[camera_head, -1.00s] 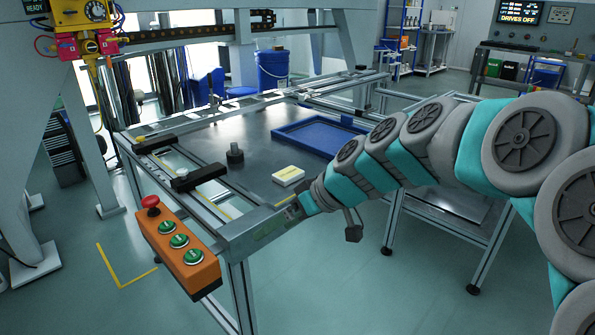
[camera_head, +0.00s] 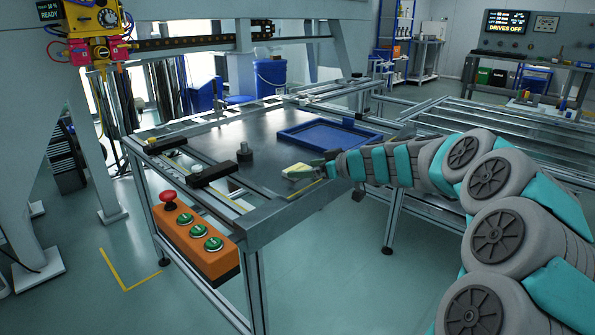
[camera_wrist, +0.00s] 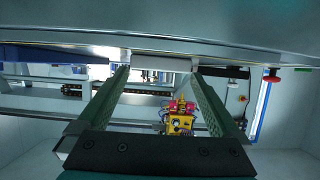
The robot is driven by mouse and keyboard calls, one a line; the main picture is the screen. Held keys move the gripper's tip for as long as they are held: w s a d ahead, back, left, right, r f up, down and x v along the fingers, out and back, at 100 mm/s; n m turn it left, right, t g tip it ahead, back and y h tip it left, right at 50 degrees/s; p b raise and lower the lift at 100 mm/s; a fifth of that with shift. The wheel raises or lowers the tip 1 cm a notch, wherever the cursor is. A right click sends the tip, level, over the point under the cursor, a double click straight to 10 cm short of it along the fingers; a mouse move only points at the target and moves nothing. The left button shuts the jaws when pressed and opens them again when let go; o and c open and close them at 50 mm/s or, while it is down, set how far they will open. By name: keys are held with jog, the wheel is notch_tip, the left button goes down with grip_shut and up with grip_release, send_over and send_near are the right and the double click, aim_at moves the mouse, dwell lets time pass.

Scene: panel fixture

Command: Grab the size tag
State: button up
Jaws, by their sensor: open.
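The size tag (camera_head: 294,174) is a small pale block with a yellowish top, lying flat on the dark table plate near its front edge. My gripper (camera_head: 312,171) is low over the plate at the tag's right side, and its fingertips partly cover the tag in the head view. In the wrist view, which appears upside down, my gripper (camera_wrist: 162,73) is open with two green fingers apart. The pale tag (camera_wrist: 161,65) shows between the fingertips. I cannot tell whether either finger touches it.
A blue tray (camera_head: 283,135) lies behind the tag on the plate. A dark round knob (camera_head: 244,153) and black clamps (camera_head: 211,174) stand to the left. An orange button box (camera_head: 196,240) with a red button hangs at the front left. Bare plate lies between knob and tag.

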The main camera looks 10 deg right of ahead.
jog(key=shift+x, duration=1.3)
jog(key=shift+c, duration=0.4)
jog(key=c, duration=0.9)
